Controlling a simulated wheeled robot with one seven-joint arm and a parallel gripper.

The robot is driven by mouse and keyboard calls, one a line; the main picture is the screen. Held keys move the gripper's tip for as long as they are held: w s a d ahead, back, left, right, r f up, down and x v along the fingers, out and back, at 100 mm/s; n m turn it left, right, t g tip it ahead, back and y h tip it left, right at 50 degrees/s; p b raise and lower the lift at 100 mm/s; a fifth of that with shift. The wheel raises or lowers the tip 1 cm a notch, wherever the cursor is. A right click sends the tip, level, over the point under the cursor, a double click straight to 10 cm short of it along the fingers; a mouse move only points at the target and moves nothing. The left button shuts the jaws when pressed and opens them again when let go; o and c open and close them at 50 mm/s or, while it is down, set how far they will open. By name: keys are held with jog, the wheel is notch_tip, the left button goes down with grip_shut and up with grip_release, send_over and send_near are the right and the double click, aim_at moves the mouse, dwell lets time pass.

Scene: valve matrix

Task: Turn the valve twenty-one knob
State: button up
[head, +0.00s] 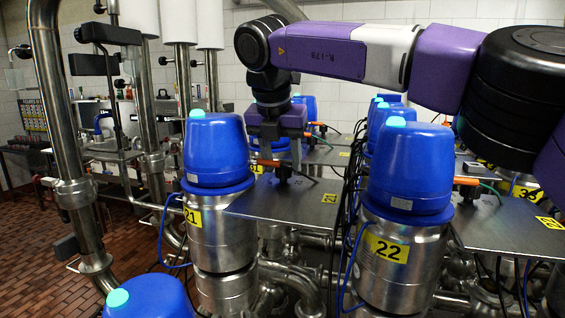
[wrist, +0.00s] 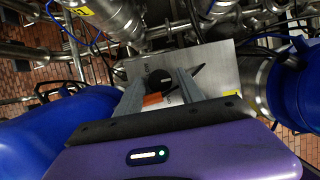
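The valve twenty-one unit has a blue domed cap (head: 216,150) with a light green top, above a steel body with a yellow "21" label (head: 193,217). To its right is a flat metal plate (head: 270,205) with another yellow "21" tag. A small dark knob (head: 283,171) stands on this plate, and it shows in the wrist view as a black round piece (wrist: 160,86). My gripper (head: 281,150) points down above the plate over the knob. In the wrist view its two fingers (wrist: 160,78) are apart, one on each side of the knob; contact cannot be told.
An orange piece (wrist: 152,99) lies close by the fingers. The valve 22 blue cap (head: 408,168) stands to the right of the plate. Another blue cap (head: 148,298) is at front left. Steel pipes (head: 60,140) rise at left, and more blue caps stand behind.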

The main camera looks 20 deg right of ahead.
jog(key=shift+o, duration=0.3)
jog(key=p+v, duration=0.3)
jog(key=v, duration=0.4)
jog(key=shift+r, duration=0.4)
jog(key=shift+s, duration=0.1)
